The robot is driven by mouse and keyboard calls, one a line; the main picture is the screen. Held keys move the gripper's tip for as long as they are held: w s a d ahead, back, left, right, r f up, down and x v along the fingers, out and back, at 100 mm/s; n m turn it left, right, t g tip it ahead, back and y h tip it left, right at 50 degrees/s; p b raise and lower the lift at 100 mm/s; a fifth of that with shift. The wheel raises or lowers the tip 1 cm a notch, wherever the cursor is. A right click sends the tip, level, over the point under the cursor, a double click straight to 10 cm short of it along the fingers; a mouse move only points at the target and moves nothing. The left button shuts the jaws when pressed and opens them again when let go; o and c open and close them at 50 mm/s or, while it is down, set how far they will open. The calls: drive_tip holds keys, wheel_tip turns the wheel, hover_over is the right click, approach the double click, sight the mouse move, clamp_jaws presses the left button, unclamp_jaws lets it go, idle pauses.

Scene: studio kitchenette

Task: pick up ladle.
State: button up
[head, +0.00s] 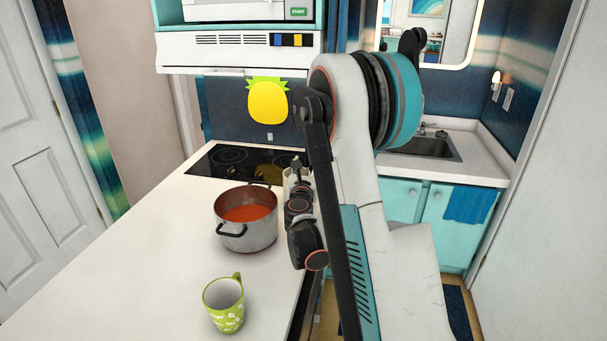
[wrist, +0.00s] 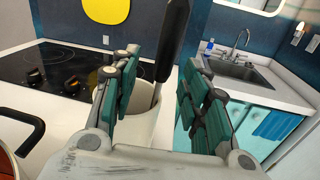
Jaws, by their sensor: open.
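A utensil with a thick dark handle (wrist: 173,42), likely the ladle, stands tilted in a white holder (wrist: 139,128) in the wrist view. Its lower end is hidden inside the holder, so I cannot see a bowl. My gripper (wrist: 160,78) is open, with its two teal-padded fingers apart. In the head view my arm hides most of the gripper and the holder.
A pot (head: 247,235) of orange-red soup stands on the white counter (head: 120,270), left of my arm. A green mug (head: 224,305) is nearer the front. The black cooktop (head: 235,160) lies behind. A sink (head: 425,147) is at the back right.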

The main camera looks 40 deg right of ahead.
sight(308, 164)
drive_tip(key=x, duration=0.4)
drive_tip(key=shift+s+d+f+b, duration=0.15)
drive_tip(key=shift+f+b, duration=0.1)
drive_tip(key=shift+b, duration=0.15)
clamp_jaws()
drive_tip(key=shift+r, duration=0.15)
